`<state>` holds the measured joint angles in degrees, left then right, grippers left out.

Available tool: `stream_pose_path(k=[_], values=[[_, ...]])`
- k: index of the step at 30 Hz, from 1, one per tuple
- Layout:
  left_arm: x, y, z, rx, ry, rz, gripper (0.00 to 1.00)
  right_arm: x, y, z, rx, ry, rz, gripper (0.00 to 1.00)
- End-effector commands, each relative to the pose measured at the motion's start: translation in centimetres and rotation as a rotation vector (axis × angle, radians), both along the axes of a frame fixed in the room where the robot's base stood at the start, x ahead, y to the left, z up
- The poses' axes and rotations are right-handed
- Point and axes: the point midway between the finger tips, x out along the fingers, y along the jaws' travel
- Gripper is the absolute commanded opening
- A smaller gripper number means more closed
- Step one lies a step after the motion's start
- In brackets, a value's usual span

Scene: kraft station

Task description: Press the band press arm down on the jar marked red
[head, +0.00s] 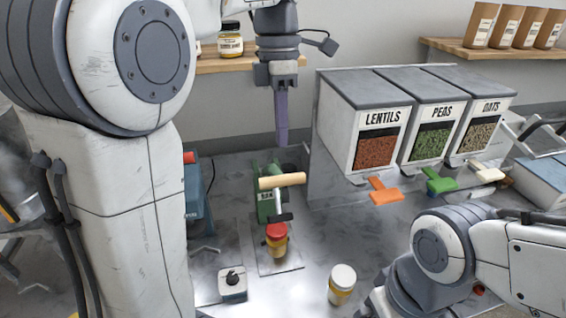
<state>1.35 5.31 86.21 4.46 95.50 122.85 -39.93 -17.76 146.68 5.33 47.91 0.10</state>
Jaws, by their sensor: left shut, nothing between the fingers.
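The green band press (266,206) stands on the grey counter, with a wooden handle (282,181) on its arm. A jar with a red lid (277,240) stands upright under the dark press head; I cannot tell whether the head touches the lid. My left gripper (282,140) points down above and behind the wooden handle, its fingers shut and empty, apart from the handle. A second jar with a white lid (342,283) stands to the right, nearer to me. My right gripper is not in view; only my right arm shows at the lower right.
Dispensers marked lentils (378,147), peas (430,135) and oats (480,132) stand at the back right, with orange, green and cream levers below. A small box with a black knob (233,284) sits front left. A shelf with a jar (231,40) is behind.

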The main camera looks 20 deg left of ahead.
Motion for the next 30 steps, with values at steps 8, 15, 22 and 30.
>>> stream_pose_path(k=[8,15,22,30], values=[[-0.7,-0.4,-4.7,0.000,0.002,0.000,0.00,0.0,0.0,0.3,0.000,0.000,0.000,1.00],[-0.8,-0.5,-6.3,0.000,0.000,0.000,0.00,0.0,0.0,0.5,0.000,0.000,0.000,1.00],[-0.8,-0.5,-6.4,0.000,-0.001,0.000,0.00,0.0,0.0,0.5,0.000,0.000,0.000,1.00],[-0.4,-0.6,-7.0,0.010,-0.017,0.001,0.00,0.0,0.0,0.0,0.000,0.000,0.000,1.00]])
